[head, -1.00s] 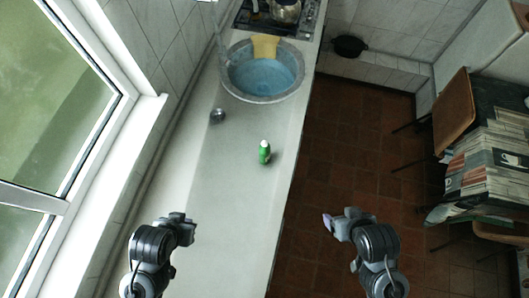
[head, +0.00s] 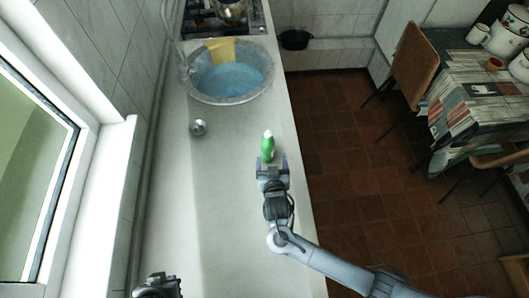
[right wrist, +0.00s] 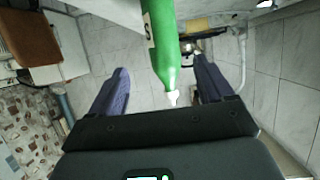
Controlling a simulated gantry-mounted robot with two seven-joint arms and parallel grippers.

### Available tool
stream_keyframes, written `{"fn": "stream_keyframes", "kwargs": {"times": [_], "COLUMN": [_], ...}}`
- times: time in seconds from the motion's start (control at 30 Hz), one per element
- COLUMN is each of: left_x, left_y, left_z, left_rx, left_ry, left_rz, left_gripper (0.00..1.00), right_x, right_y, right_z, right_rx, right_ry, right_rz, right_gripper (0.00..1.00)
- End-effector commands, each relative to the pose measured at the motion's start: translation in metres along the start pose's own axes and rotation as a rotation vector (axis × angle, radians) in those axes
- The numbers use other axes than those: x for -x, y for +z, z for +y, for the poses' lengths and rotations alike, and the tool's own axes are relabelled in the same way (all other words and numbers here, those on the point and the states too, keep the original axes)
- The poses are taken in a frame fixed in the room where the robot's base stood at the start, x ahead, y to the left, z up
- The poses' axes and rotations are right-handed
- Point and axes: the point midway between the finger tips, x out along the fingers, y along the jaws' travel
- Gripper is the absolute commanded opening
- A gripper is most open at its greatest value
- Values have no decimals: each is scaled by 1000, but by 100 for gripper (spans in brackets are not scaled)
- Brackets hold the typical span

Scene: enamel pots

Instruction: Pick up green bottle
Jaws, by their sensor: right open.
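The green bottle (head: 268,147) with a white tip stands on the pale counter (head: 228,205) near its right edge. My right gripper (head: 271,165) is open, with its fingers close to the bottle on the near side. In the right wrist view the green bottle (right wrist: 165,42) shows between the two spread fingers of the right gripper (right wrist: 161,68), with a gap on each side. That view looks inverted, and the bottle's far end is cut off. My left gripper (head: 158,284) is low at the bottom edge of the head view, partly cut off, away from the bottle.
A basin (head: 230,98) with a yellow cloth (head: 221,49) stands farther along the counter. A small metal object (head: 198,127) lies left of the bottle. A pot (head: 231,12) sits on the stove behind. A table and chair (head: 417,65) stand right, beyond open floor.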

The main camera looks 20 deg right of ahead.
Motion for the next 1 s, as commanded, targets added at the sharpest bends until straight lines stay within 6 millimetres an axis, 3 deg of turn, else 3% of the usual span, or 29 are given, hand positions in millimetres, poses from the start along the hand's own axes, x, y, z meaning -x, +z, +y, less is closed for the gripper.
{"fn": "stream_keyframes", "kwargs": {"times": [0.3, 0.57, 1.0], "left_x": [-3, -4, -7], "left_y": [1, 1, 3], "left_z": [-1, -3, -4], "left_rx": [2, -5, -8], "left_ry": [-2, -8, -12], "left_rz": [3, 2, 0], "left_gripper": [0, 0, 0], "right_x": [-42, -56, -100], "right_y": [-3, -2, 3], "right_z": [0, -1, -4], "right_rx": [-1, -2, -2], "right_ry": [1, 1, -1], "right_rz": [5, 3, 2], "right_gripper": [80, 80, 80]}}
